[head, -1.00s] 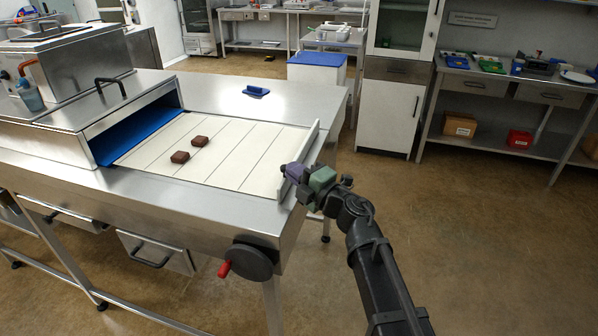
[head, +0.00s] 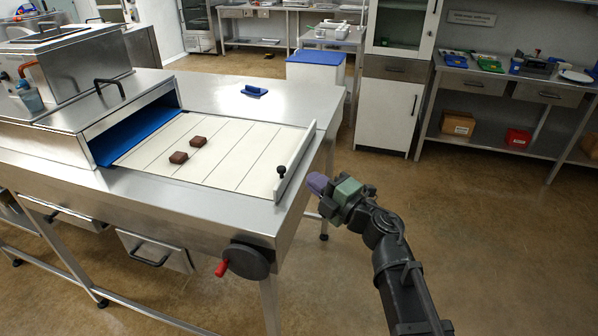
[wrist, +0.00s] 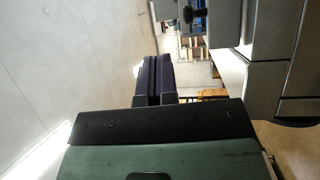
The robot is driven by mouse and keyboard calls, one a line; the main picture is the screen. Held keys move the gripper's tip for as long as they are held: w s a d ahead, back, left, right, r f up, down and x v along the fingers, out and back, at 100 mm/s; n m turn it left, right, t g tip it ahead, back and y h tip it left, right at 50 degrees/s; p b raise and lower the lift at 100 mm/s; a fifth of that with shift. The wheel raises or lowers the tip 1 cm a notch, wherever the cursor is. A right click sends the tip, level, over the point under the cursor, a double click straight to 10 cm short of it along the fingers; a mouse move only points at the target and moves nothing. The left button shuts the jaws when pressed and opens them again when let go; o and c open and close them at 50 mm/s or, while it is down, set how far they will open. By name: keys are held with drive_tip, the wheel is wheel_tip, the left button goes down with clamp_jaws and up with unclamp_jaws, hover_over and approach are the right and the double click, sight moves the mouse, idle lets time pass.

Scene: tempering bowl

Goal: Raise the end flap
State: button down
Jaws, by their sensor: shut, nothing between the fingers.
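The end flap (head: 303,143) is a thin pale metal panel across the right end of the white belt (head: 235,145). It stands upright, its top edge above the belt. A black knob (head: 281,170) sits near the flap's near end. In the wrist view, a dark knob (wrist: 189,13) shows at the top beside a grey panel. My gripper (head: 318,184), with purple fingers and a green body, is to the right of the flap, apart from it. The fingers (wrist: 153,80) are shut together and empty.
A crank with a red handle (head: 222,268) is on the table's near side. A blue-handled item (head: 255,91) lies on the steel top. Open floor lies right of the table.

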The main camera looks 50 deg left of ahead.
drive_tip(key=d+r, duration=0.1)
drive_tip(key=d, duration=0.5)
drive_tip(key=shift+w+p, duration=0.4)
drive_tip(key=shift+w, duration=0.05)
